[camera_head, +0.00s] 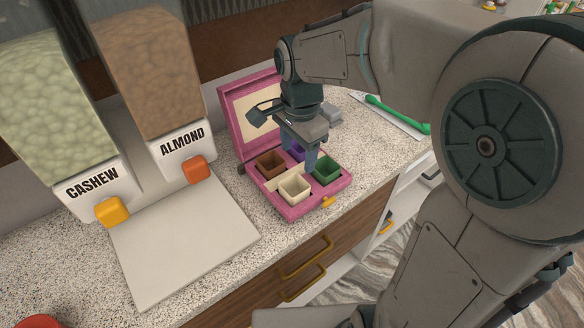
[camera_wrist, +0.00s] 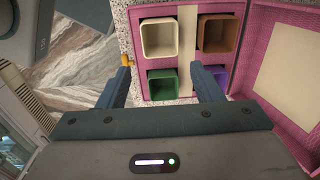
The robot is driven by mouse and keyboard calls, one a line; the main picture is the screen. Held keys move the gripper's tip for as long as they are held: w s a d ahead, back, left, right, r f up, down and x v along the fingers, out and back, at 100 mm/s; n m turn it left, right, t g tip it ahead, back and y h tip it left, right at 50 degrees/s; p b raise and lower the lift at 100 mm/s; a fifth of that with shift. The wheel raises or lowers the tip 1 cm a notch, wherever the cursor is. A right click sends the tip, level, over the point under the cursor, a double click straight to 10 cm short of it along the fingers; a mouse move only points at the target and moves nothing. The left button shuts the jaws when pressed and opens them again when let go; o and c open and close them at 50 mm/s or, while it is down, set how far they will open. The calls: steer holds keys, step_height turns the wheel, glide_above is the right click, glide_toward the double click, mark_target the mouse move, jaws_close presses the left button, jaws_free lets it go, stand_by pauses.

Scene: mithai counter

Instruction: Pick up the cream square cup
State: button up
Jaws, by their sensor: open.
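The cream square cup (camera_head: 294,188) sits in the front compartment of the open pink box (camera_head: 286,212). In the wrist view the cream cup (camera_wrist: 159,38) is at the box's upper left and looks empty. My gripper (camera_head: 302,160) is above the box, fingers pointing down. In the wrist view my gripper (camera_wrist: 160,78) has its two fingers apart with nothing between them. The fingertips lie nearer the green cup (camera_wrist: 162,83) than the cream cup. The green cup also shows in the head view (camera_head: 326,170).
A brown cup (camera_head: 270,163) and a partly hidden purple cup (camera_head: 296,150) share the box. The box lid (camera_head: 252,112) stands open behind. A white board (camera_head: 185,240) lies left, before the cashew (camera_head: 93,183) and almond (camera_head: 183,142) dispensers. A green-handled utensil (camera_head: 395,113) lies right.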

glide_toward(296, 189)
steer(key=shift+s+a+f, duration=0.15)
steer(key=shift+s+f, duration=0.15)
steer(key=shift+s, duration=0.25)
steer(key=shift+s+a+f, duration=0.15)
steer(key=shift+s+f, duration=0.15)
steer(key=shift+s, duration=0.3)
steer(key=shift+w+d+f+p, duration=0.1)
steer(key=shift+f+p, duration=0.45)
steer(key=shift+f, duration=2.35)
steer(key=c, duration=0.6)
